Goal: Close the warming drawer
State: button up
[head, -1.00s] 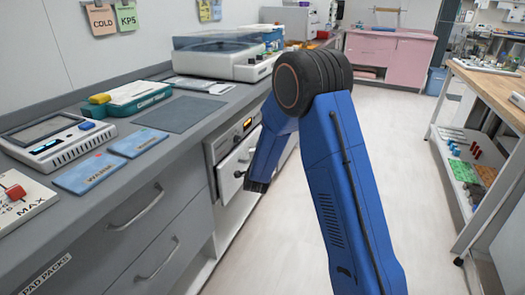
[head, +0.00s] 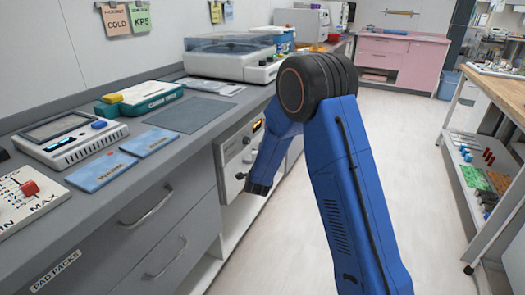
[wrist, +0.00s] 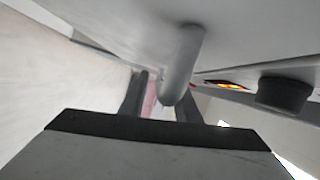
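The warming drawer (head: 233,169) is the pale front below the amber display (head: 257,126), set in the unit under the grey counter. Its front looks about flush with the unit; a small gap cannot be ruled out. A dark knob (head: 240,176) shows on it. My gripper (head: 258,188) is just right of the drawer front, low in front of the unit. In the wrist view, the two fingers (wrist: 162,98) stand apart, with a grey rounded post (wrist: 181,65) reaching down near the gap between them. I cannot tell whether they touch it.
A black knob (wrist: 284,92) and the lit display (wrist: 229,84) are close by in the wrist view. Grey cabinet drawers (head: 150,225) lie to the left. The floor (head: 285,230) is clear up to the shelved trolley (head: 470,195) at the right.

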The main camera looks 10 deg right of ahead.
jog(key=v, duration=1.6)
jog(key=shift+r, duration=0.1)
jog(key=s+d+r+n+g+y, duration=0.4)
jog(key=s+r+n+g+y, duration=0.15)
jog(key=s+r+n, duration=0.55)
jog(key=s+d+n+g, duration=0.2)
jog(key=s+d, duration=0.1)
jog(key=s, duration=0.7)
jog(key=s+d+n+g+h, duration=0.1)
jog(key=s+d+n+g, duration=0.1)
jog(key=s, duration=0.9)
jog(key=s+d+n+g, duration=0.2)
jog(key=s+d, duration=0.4)
jog(key=s, duration=0.4)
jog(key=shift+s+r+n, duration=0.35)
jog(key=shift+n, duration=0.45)
